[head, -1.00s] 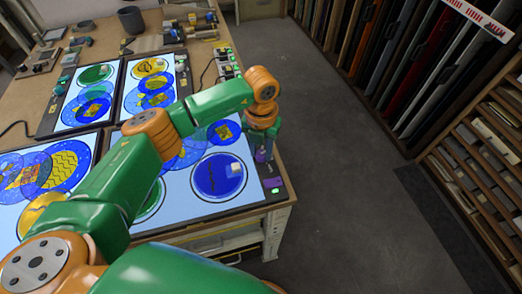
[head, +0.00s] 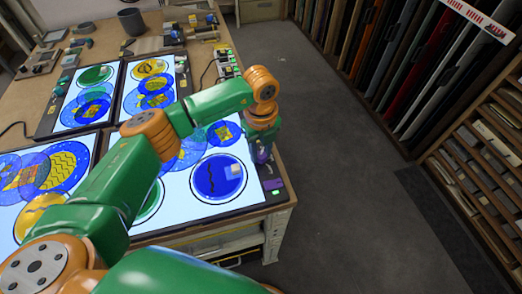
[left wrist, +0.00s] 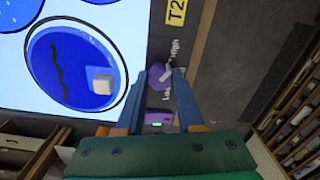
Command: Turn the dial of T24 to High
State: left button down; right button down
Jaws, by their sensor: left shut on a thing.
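The purple dial (left wrist: 160,77) shows in the left wrist view on a dark control strip. "High" (left wrist: 175,50) is printed beside its upper side, "Low" beside its lower side. A pale bar on the dial slants towards the "High" side. A yellow label reading "T2" (left wrist: 176,12), cut off at the edge, lies beyond it. My left gripper (left wrist: 167,74) is shut on the dial. In the head view my left gripper (head: 261,157) is over the strip of the near right lit panel (head: 190,222), partly hiding the dial. My right gripper is not in view.
A pale block (head: 233,171) sits on the blue glass disc (head: 217,179) of this panel. Other lit panels (head: 82,95) cover the bench to the left and behind. Open floor (head: 330,170) lies to the right, before racks.

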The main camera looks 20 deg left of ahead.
aim_at(260, 154)
pick_arm(q)
jog(key=shift+n, duration=0.5)
jog(key=c, duration=0.5)
grip_release()
jog(key=shift+c, duration=0.2)
notch_tip(260, 154, up, 7)
jog(key=shift+f+b, duration=0.15)
jog(key=shift+b, duration=0.9)
jog(key=shift+r, duration=0.25)
